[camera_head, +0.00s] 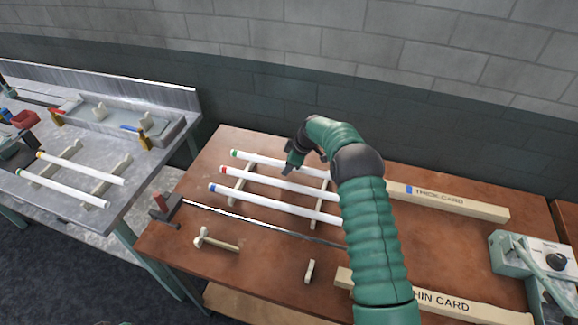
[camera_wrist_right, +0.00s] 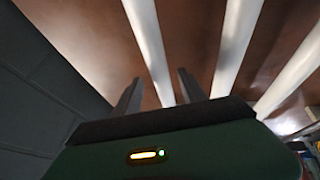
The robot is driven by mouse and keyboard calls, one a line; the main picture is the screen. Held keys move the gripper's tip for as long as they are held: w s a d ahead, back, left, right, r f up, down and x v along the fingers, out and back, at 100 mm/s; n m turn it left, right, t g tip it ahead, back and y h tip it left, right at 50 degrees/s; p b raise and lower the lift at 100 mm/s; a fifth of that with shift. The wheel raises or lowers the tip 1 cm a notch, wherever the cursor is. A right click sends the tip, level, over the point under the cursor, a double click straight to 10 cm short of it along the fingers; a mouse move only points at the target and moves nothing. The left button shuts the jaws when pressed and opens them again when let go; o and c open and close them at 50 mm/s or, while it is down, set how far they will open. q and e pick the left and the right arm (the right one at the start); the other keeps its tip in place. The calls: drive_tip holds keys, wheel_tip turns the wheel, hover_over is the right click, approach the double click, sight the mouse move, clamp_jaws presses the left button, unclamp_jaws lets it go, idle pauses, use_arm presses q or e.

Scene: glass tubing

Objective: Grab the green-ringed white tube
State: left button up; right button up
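The green-ringed white tube (camera_head: 262,158) lies on wooden rests on the brown table, the farthest back of three parallel white tubes. Below it lie a red-ringed white tube (camera_head: 262,180) and a blue-ringed white tube (camera_head: 262,203). My right gripper (camera_head: 289,170) is over the green-ringed tube, pointing down. In the right wrist view the two fingers (camera_wrist_right: 157,82) are apart, with the tube nearest the wall (camera_wrist_right: 148,45) running between them. Its ring is out of that view, and I cannot tell how far above it the fingertips are. My left gripper is not in view.
A grey bench (camera_head: 150,100) at left holds more tubes. A block wall is behind.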

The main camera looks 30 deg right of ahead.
drive_tip(key=shift+s+a+r, duration=0.1)
drive_tip(key=shift+a+r, duration=0.05)
drive_tip(key=shift+r, duration=0.05)
drive_tip(key=c, duration=0.5)
clamp_jaws()
drive_tip(key=shift+r, duration=0.1)
